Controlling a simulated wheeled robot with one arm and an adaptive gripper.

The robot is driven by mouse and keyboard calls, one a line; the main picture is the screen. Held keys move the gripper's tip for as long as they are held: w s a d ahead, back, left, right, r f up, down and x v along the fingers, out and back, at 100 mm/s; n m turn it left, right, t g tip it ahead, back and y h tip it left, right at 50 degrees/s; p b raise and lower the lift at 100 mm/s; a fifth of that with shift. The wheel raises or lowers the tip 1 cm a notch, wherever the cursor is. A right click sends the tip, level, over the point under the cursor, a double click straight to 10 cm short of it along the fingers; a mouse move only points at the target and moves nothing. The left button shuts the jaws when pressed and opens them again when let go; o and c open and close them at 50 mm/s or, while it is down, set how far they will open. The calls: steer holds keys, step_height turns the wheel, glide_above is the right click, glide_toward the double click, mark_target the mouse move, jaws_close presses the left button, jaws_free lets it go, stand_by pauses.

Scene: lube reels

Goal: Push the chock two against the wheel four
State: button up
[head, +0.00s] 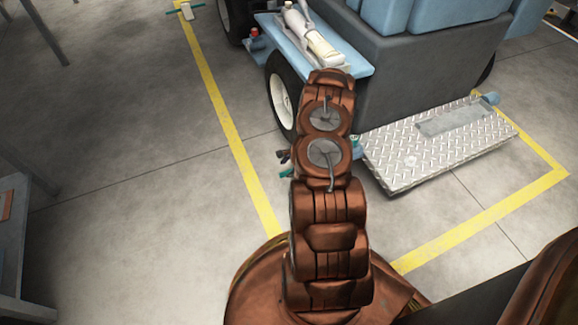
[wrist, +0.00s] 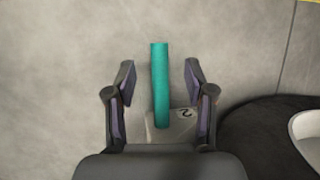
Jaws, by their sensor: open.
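Chock two shows in the wrist view as a pale block (wrist: 178,128) marked "2", with a long teal handle (wrist: 160,75). My gripper (wrist: 159,80) is open, with one finger on each side of the handle and a gap to each. The palm hides part of the block. In the head view my arm hides most of the chock; a teal end (head: 285,174) shows beside it, near a dark finger. A wheel with black tyre (head: 284,92) and white hub stands beyond my arm; its tyre (wrist: 262,135) fills the wrist view's lower right. No wheel number is readable.
The blue-grey service cart (head: 410,85) stands above and right, with a metal tread step (head: 400,160) low at its side. Another chock (head: 187,11) lies at the far left on the yellow floor line (head: 225,125). A table (head: 12,240) stands at left. Floor between is clear.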

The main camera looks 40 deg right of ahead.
mark_target(283, 174)
steer(key=shift+b+x, duration=1.1)
steer(key=shift+x, duration=2.35)
jaws_close()
